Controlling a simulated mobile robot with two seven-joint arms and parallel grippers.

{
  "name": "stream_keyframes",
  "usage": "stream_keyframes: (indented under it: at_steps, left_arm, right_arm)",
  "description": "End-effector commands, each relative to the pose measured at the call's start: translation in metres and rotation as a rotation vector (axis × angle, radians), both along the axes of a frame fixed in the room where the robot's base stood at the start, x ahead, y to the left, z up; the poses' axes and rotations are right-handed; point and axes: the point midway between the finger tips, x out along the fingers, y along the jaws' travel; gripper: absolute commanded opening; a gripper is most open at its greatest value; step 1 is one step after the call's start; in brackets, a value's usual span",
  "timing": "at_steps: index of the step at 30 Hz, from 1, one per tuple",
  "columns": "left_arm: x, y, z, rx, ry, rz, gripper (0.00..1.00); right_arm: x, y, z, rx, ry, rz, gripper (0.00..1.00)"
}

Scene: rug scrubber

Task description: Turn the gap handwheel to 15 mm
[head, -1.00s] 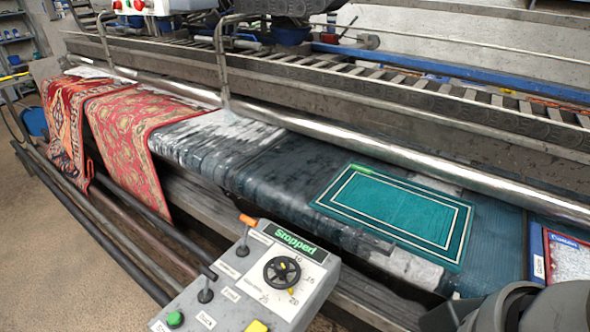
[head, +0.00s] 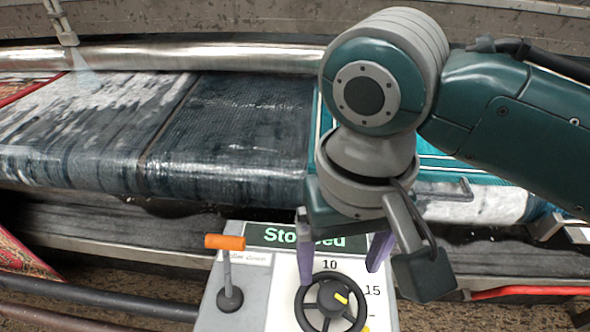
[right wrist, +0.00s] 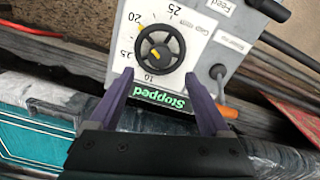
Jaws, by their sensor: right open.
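The gap handwheel (head: 331,304) is a dark spoked wheel on the white dial plate of the grey control box. Its yellow mark points roughly between 10 and 15. In the right wrist view the handwheel (right wrist: 160,48) lies just beyond my fingertips. My right gripper (head: 342,262) is open and empty above the top edge of the dial, one purple finger on each side. It also shows in the right wrist view (right wrist: 160,76), with its fingers spread wider than the wheel and apart from it. The lower part of the dial is cut off in the head view. My left gripper is out of view.
The green "Stopped" display (head: 270,235) sits under the gripper, partly covered. An orange-topped lever (head: 225,243) stands left of the dial, close to the left finger. Behind lie the wet conveyor bed (head: 235,130) and a teal rug (right wrist: 38,140), partly hidden by my arm.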

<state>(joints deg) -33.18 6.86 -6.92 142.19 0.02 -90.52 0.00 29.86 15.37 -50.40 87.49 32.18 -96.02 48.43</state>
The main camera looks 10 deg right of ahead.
Motion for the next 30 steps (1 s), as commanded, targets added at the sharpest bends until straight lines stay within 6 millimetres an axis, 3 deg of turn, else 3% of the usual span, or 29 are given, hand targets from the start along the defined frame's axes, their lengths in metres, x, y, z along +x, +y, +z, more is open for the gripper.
stream_keyframes:
  at_steps: [6, 12, 23, 30]
  left_arm:
    - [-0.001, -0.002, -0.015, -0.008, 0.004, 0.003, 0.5]
    - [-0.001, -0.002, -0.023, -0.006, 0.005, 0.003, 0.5]
    - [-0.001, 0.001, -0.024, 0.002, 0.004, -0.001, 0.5]
    - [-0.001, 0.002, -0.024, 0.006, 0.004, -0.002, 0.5]
  right_arm:
    - [-0.001, 0.0, -0.046, -0.001, 0.002, 0.0, 0.81]
    - [0.0, 0.001, -0.072, 0.001, 0.0, 0.002, 0.81]
    - [0.0, 0.0, -0.079, 0.001, -0.001, 0.003, 0.81]
    - [0.0, 0.0, -0.078, 0.001, -0.001, 0.002, 0.57]
